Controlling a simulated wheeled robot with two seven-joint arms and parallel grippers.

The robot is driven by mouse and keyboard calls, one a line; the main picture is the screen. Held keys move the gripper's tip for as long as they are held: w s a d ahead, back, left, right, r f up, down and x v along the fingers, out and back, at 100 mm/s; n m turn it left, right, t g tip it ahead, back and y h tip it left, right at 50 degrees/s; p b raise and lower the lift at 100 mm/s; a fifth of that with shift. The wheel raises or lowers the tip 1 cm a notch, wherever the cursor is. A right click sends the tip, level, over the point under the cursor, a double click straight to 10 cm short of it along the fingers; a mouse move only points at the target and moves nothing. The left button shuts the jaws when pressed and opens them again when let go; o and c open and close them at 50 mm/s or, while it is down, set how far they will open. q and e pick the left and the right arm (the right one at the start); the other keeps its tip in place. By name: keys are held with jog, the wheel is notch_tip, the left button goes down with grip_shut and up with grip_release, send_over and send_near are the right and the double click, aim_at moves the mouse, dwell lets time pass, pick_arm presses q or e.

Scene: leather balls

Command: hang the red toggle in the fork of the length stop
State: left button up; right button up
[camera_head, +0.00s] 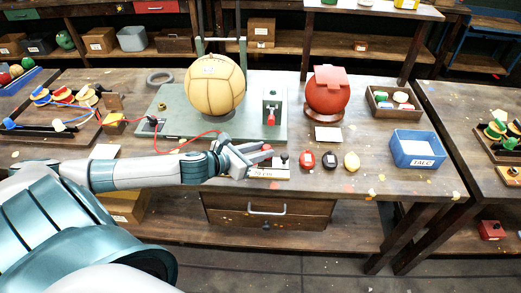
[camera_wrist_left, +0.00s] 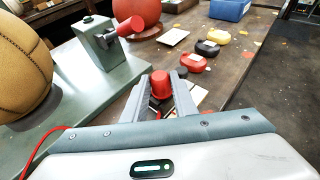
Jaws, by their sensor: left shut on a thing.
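My left gripper (camera_head: 265,153) reaches in from the left, low over the near edge of the bench. Its fingers are shut on a small red piece (camera_wrist_left: 160,84), which looks like the red toggle; it stands up between the fingertips in the left wrist view. Whether this is the length stop is unclear, and I cannot make out a fork. My right gripper is not in view.
A tan ball (camera_head: 215,86) sits on the green plate (camera_head: 180,120). A thin red cord (camera_head: 170,151) curves across to my left arm. A labelled strip (camera_head: 270,172) with a black knob lies below the gripper. Red, black and yellow tins and a blue bin (camera_head: 418,149) stand right.

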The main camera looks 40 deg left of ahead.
pick_arm(q)
jog(key=o, duration=1)
jog(key=shift+o, duration=0.2)
jog(key=shift+s+a+r, duration=0.15)
jog(key=shift+s+a, duration=0.05)
jog(key=shift+s, duration=0.45)
jog(key=shift+b+v, duration=0.55)
jog(key=shift+v, duration=0.25)
jog(key=p+v, duration=0.2)
jog(key=v, duration=1.2)
jog(key=shift+s, duration=0.25)
